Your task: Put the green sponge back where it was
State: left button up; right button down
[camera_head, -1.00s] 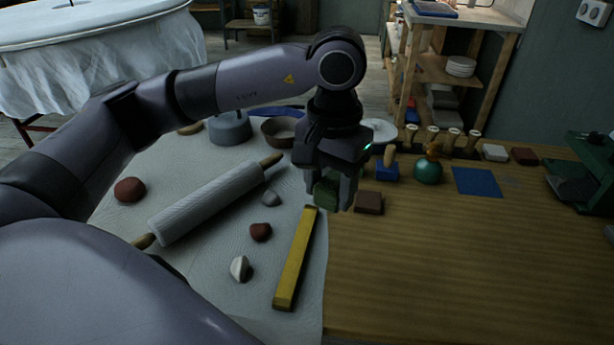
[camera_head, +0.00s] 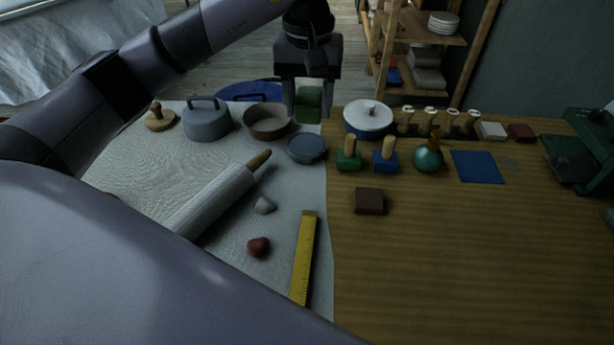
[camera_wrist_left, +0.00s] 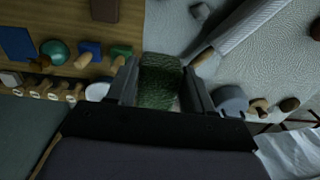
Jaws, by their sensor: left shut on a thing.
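The green sponge (camera_head: 308,103) is held between the fingers of my left gripper (camera_head: 308,112). In the head view it appears above the far part of the table, near the edge of the white cloth. My left wrist view shows the sponge (camera_wrist_left: 160,82) upright between the two dark fingers (camera_wrist_left: 158,78), with its textured face visible. The fingers are shut on its sides. Its exact height above the table is hard to tell. My right gripper is not in view.
A yellow ruler (camera_head: 303,258) lies in front. The right foreground is clear.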

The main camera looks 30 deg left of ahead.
aim_at(308, 192)
pick_arm(q)
jog(key=f, duration=1.9)
jog(key=shift+w+a+f, duration=0.15)
jog(key=shift+w+f, duration=0.05)
jog(key=shift+f, duration=0.15)
jog(key=shift+f, duration=0.2)
jog(key=o, duration=0.9)
jog(key=shift+o, duration=0.2)
notch_tip(308, 192, up, 12)
jog(key=shift+r, duration=0.25)
jog(key=shift+s+f, duration=0.1)
